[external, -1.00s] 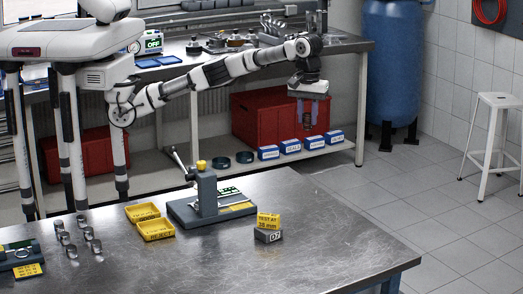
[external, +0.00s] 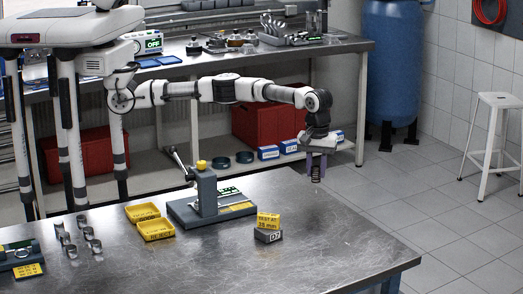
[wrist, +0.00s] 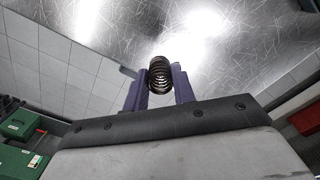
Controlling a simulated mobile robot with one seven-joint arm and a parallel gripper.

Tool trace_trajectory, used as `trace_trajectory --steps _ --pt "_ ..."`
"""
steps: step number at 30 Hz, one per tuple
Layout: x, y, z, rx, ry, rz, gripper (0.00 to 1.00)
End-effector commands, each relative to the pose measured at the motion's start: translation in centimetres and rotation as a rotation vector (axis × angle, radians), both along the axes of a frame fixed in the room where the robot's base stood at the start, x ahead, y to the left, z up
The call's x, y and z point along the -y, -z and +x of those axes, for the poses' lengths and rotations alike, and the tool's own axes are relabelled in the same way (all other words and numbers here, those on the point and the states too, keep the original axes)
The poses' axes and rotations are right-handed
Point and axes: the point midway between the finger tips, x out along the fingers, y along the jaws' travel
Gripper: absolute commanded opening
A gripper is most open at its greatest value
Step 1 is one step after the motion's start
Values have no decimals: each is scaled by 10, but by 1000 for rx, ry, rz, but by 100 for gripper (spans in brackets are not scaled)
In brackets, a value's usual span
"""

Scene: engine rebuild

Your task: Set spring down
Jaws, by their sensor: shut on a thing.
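A dark coil spring (wrist: 160,75) is between the two purple fingers of my gripper (wrist: 160,88) in the wrist view. My gripper (external: 316,165) is shut on it. In the external view the spring (external: 316,179) hangs below the fingers, in the air near the far right edge of the front metal table (external: 330,235). The table's scratched top shows beyond the spring in the wrist view.
On the front table are a grey press-like fixture (external: 207,200), two yellow trays (external: 155,229), a small block with a yellow sign (external: 268,228), and several metal rings at the left. The right part of the tabletop is clear. A back bench (external: 340,45) holds parts.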

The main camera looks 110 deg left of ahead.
Motion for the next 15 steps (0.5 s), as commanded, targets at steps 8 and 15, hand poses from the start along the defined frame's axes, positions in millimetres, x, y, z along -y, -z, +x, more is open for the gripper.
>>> trace_trajectory --steps 8,15 --pt "0 24 0 0 0 0 4" --pt "0 57 -1 -2 1 0 4"
